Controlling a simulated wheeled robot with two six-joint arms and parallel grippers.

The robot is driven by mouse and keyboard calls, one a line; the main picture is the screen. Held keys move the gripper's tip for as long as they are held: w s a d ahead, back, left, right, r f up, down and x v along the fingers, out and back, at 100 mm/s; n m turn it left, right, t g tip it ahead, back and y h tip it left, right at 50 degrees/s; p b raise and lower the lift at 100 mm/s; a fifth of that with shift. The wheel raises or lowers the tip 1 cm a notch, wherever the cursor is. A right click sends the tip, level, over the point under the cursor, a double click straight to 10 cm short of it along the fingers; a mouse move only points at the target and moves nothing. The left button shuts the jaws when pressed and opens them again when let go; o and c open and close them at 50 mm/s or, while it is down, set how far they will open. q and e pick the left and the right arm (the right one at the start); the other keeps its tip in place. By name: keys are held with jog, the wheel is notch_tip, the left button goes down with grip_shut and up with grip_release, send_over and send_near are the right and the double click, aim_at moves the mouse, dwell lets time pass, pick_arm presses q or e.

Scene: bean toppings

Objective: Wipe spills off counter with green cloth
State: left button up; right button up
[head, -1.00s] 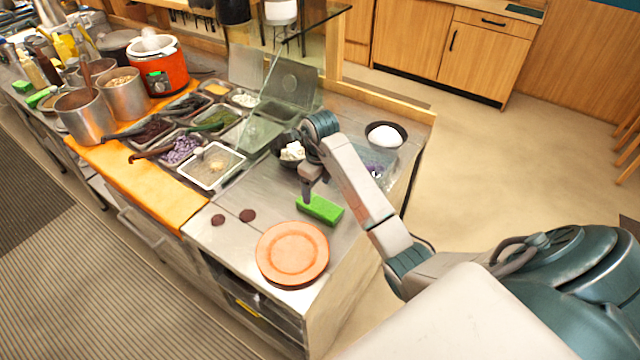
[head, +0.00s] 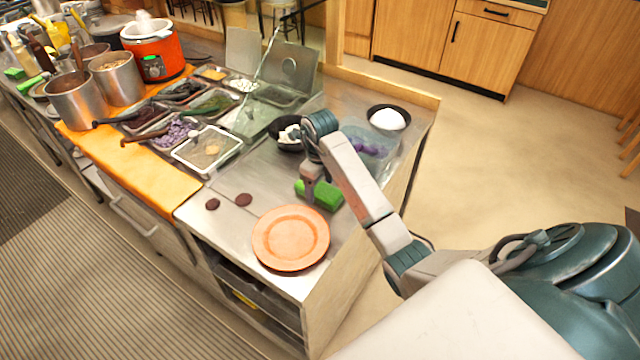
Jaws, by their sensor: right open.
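The green cloth (head: 325,194) lies as a thick block on the steel counter, behind the orange plate. My right gripper (head: 309,198) points down at the cloth's left part, and its fingers cover some of it. The jaws are open. I cannot tell whether they straddle the cloth or touch it. Two dark reddish-brown spills, a left one (head: 212,204) and a right one (head: 243,199), are on the counter left of the plate. My left gripper is not in view.
The orange plate (head: 291,238) stands near the counter's front corner. A dark bowl with white food (head: 290,134) is behind my gripper. A framed tray (head: 207,150) and topping pans are to the left. Bare steel lies between the spills and the cloth.

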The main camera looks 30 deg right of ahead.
aim_at(320, 187)
jog(key=c, duration=0.7)
jog(key=shift+r+p, duration=2.15)
jog(key=shift+r, duration=0.45)
jog(key=shift+c, duration=0.2)
jog(key=o, duration=0.3)
jog(key=shift+c, duration=1.3)
